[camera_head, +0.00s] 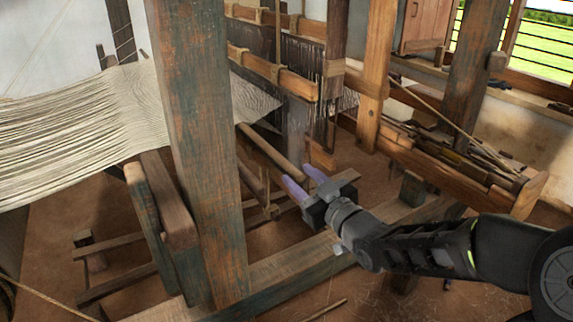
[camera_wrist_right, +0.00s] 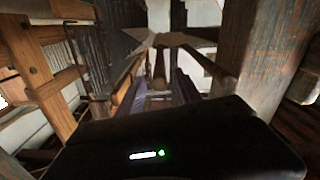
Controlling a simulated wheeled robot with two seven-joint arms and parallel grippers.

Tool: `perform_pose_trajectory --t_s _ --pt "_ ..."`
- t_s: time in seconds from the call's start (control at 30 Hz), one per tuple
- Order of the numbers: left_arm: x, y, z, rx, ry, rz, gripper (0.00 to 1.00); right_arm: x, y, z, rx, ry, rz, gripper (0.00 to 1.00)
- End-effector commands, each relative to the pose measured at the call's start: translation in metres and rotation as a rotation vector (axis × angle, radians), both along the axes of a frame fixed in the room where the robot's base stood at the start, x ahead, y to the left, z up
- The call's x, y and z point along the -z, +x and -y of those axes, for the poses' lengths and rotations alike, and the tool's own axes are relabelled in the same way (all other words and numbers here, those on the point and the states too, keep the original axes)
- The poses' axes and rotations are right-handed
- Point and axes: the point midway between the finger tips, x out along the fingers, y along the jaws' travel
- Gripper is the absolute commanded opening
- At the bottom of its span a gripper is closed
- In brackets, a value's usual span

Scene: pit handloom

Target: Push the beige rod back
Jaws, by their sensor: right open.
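The beige rod (camera_head: 268,149) juts out from the loom toward my right gripper, below the warp. In the right wrist view its near end (camera_wrist_right: 159,70) shows between the two fingers, in line with the gap. My right gripper (camera_head: 302,180) has purple fingers, held apart, with the tips close to the rod's near end. In the right wrist view the gripper (camera_wrist_right: 158,90) is open with nothing clearly gripped. I cannot tell whether a finger touches the rod. My left gripper is not in view.
A thick worn post (camera_head: 205,150) stands left of my right gripper. A lower beam (camera_head: 300,262) runs beneath my arm. A wooden trough with sticks (camera_head: 450,160) lies to the right. The pale warp (camera_head: 90,125) stretches at left.

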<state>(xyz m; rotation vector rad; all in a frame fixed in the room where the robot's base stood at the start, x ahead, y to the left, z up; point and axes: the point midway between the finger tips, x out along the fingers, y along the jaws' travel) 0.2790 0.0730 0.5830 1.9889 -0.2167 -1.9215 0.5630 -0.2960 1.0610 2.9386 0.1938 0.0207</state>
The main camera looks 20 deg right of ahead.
Motion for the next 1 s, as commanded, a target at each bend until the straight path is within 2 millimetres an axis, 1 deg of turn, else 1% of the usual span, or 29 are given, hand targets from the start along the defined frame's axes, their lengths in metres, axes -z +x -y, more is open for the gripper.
perform_pose_trajectory --t_s 0.2,0.3,0.4,0.53,0.77,1.0 --pt "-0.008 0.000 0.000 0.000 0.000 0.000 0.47 0.000 0.034 -0.006 -0.002 -0.001 -0.003 0.41" --pt "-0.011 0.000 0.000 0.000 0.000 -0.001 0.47 -0.001 0.048 -0.007 -0.002 -0.001 -0.002 0.41" --pt "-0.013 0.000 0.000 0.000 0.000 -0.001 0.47 0.000 0.058 -0.008 -0.001 -0.001 -0.002 0.41" --pt "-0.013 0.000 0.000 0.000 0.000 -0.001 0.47 0.000 0.064 -0.009 0.000 0.000 -0.001 0.41" --pt "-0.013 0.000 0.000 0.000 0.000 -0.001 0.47 0.000 0.064 -0.009 0.001 0.000 -0.001 0.41" --pt "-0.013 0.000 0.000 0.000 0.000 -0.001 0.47 0.000 0.063 -0.009 0.000 0.000 -0.001 0.22"
